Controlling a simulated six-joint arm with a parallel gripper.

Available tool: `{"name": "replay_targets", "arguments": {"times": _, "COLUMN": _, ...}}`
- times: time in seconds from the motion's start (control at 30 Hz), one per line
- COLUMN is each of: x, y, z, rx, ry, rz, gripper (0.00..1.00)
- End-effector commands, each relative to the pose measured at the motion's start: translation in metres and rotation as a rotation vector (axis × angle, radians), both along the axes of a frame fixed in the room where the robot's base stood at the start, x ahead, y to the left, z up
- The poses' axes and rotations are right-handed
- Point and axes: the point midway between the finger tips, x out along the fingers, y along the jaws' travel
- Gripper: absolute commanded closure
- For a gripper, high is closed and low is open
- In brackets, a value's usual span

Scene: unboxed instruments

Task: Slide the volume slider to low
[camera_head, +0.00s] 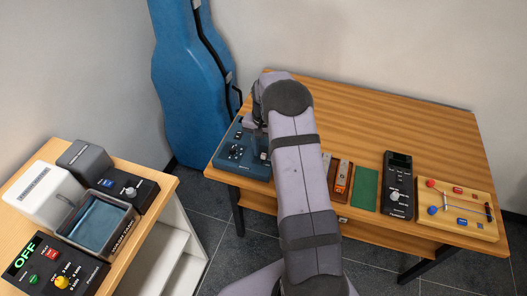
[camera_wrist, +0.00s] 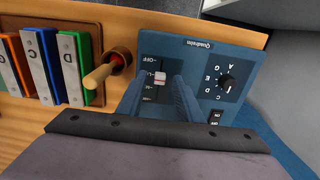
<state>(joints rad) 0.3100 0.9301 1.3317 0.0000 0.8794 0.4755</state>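The volume slider (camera_wrist: 160,77) is a small white and red cap in a dark vertical slot on a blue panel (camera_wrist: 196,62). A label reading OFF stands beside the slot's upper end, with smaller marks below it that are hard to read. In the head view the blue panel (camera_head: 232,166) sits at the table's left end, partly covered by my arm. My gripper (camera_wrist: 158,92) is open, with one blue finger on each side of the slot, just below the cap in the picture. I cannot tell whether a finger touches the cap.
A round knob (camera_wrist: 226,86) with letters and a switch (camera_wrist: 215,117) lie right of the slider. A wooden peg (camera_wrist: 98,76) and coloured bars (camera_wrist: 70,66) lie left. The head view shows a green mat (camera_head: 365,188), a black device (camera_head: 397,205) and a side table (camera_head: 150,172).

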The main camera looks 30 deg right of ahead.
Motion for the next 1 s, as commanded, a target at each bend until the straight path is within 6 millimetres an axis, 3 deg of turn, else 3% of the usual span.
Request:
{"name": "replay_targets", "arguments": {"times": 0.5, "x": 0.000, "y": 0.000, "z": 0.060, "rx": -0.001, "ry": -0.002, "rz": 0.000, "gripper": 0.67}}
{"name": "replay_targets", "arguments": {"times": 1.0, "x": 0.000, "y": 0.000, "z": 0.069, "rx": -0.001, "ry": -0.001, "rz": 0.000, "gripper": 0.67}}
